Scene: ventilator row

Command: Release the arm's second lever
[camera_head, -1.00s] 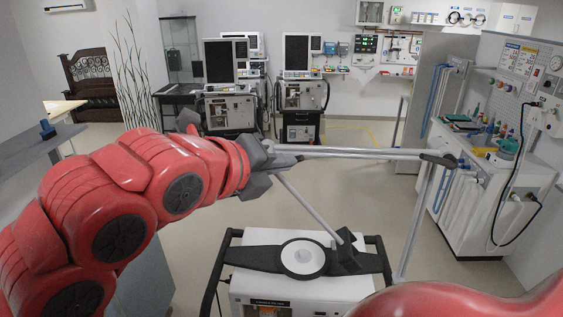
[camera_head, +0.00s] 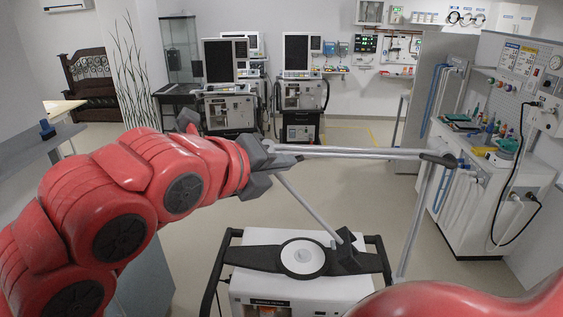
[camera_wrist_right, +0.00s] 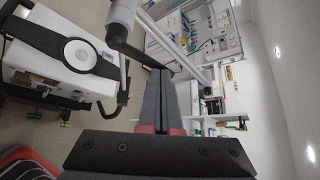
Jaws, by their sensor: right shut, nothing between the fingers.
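The jointed arm (camera_head: 370,153) is made of silver tubes with dark joints. It rises from the white ventilator unit (camera_head: 262,236), runs right to a dark elbow joint (camera_head: 437,158) and drops down. I cannot make out a separate lever or tell whether the fingertips touch the joint.
The ventilator's top has a dark bracket with a white disc (camera_head: 303,257) and black side handles. A white workbench (camera_head: 480,205) with tools stands at right. More ventilators (camera_head: 302,95) stand at the back. The floor between is clear.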

